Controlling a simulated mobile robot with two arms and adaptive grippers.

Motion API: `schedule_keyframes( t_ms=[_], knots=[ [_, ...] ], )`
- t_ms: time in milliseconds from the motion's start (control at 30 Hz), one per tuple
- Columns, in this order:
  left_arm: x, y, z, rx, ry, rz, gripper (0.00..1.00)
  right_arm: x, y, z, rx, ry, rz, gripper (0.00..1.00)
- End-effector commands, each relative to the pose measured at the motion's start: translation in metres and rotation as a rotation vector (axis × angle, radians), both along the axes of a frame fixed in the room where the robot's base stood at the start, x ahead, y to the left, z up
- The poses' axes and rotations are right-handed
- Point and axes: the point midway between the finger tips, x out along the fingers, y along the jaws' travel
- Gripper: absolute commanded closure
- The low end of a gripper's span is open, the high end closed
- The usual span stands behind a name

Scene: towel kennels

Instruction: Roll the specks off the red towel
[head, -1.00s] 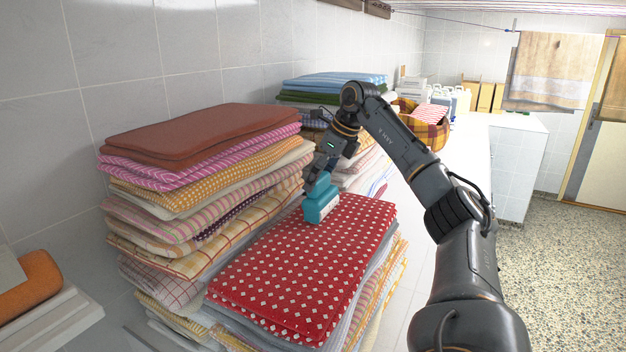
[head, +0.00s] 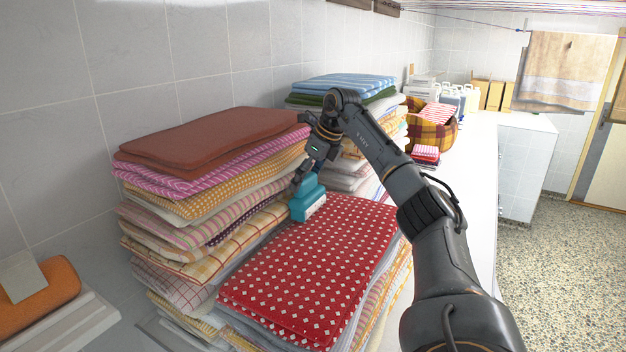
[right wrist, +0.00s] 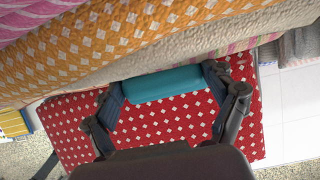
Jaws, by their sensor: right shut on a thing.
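The red towel (head: 315,260) with white diamond-shaped spots lies folded on top of a low stack of towels. My right gripper (head: 304,186) is shut on a teal roller (head: 308,203) with a pale lower part. The roller is at the towel's far left corner, close beside the taller stack; I cannot tell whether it touches the towel. In the right wrist view the roller (right wrist: 162,84) sits between both fingers, above the red towel (right wrist: 160,118). Specks cannot be told from the printed spots. My left gripper is not in view.
A taller towel stack (head: 200,190) topped by a rust-brown towel stands close on the left. Another stack with blue towels (head: 345,83) stands behind. A plaid basket (head: 432,132) is farther back. White counter to the right is clear.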

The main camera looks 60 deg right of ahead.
Motion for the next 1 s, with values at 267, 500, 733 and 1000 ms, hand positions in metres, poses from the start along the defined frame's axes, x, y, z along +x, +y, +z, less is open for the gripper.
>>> schedule_keyframes(
  t_ms=[267,500,733,1000],
  knots=[
    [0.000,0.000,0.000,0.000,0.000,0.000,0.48,0.003,-0.015,0.002,0.002,-0.003,-0.005,0.55],
    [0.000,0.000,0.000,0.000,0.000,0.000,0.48,0.004,-0.029,0.003,0.001,-0.001,-0.001,0.55],
    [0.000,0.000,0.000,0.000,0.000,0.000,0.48,0.006,-0.041,0.003,0.003,-0.006,-0.005,0.55],
    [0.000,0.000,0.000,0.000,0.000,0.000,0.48,0.006,-0.058,0.001,0.002,-0.002,-0.001,0.55]
  ],
)
